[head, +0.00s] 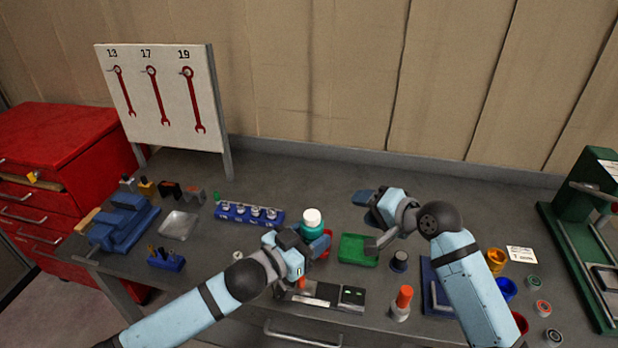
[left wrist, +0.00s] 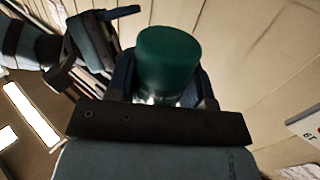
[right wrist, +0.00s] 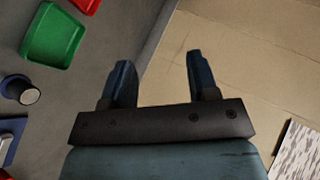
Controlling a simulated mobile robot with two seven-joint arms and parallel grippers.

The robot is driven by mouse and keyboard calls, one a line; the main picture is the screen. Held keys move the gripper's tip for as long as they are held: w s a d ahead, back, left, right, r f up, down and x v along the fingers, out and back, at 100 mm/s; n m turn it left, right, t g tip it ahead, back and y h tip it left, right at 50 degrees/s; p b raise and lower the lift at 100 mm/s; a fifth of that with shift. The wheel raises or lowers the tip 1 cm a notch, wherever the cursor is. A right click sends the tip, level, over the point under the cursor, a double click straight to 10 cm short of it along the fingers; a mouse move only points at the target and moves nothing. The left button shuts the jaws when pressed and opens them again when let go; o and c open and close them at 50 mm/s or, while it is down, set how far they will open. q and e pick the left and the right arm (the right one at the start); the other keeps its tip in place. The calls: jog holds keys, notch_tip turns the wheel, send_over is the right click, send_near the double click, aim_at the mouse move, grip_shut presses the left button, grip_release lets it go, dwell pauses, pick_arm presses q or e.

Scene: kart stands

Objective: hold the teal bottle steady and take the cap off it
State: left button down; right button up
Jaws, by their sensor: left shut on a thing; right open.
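The teal bottle (head: 313,230) is near the middle of the bench in the head view, roughly upright with a white cap (head: 312,216) on top. My left gripper (head: 308,244) is shut on the bottle's body, below the cap. In the left wrist view the bottle (left wrist: 168,55) sits between the fingers (left wrist: 165,85). The gripper hides its lower part, so I cannot tell whether it touches the bench. My right gripper (head: 366,198) is open and empty, to the right of the bottle; the right wrist view shows nothing between its fingers (right wrist: 160,80).
A green tray (head: 358,250) lies right of the bottle, with a red tray (head: 326,243) partly hidden behind my left gripper. A blue socket rack (head: 250,214) stands left. An orange-topped bottle (head: 404,297) and a dark-topped knob (head: 399,261) stand front right.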

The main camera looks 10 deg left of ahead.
jog(key=s+a+r+g+h, duration=0.1)
jog(key=s+a+r+g, duration=0.1)
jog(key=a+r+g, duration=0.55)
notch_tip(320, 180, up, 5)
jog(key=m+h, duration=0.1)
jog(key=h, duration=0.8)
send_over(309, 215)
jog(key=shift+w+a+f+g, duration=0.1)
jog(key=shift+a+g, duration=0.1)
jog(key=shift+g, duration=0.15)
jog(key=shift+d, duration=0.15)
jog(key=shift+d+f, duration=0.1)
jog(key=shift+f, duration=0.2)
notch_tip(309, 215, down, 8)
jog(key=shift+r, duration=0.25)
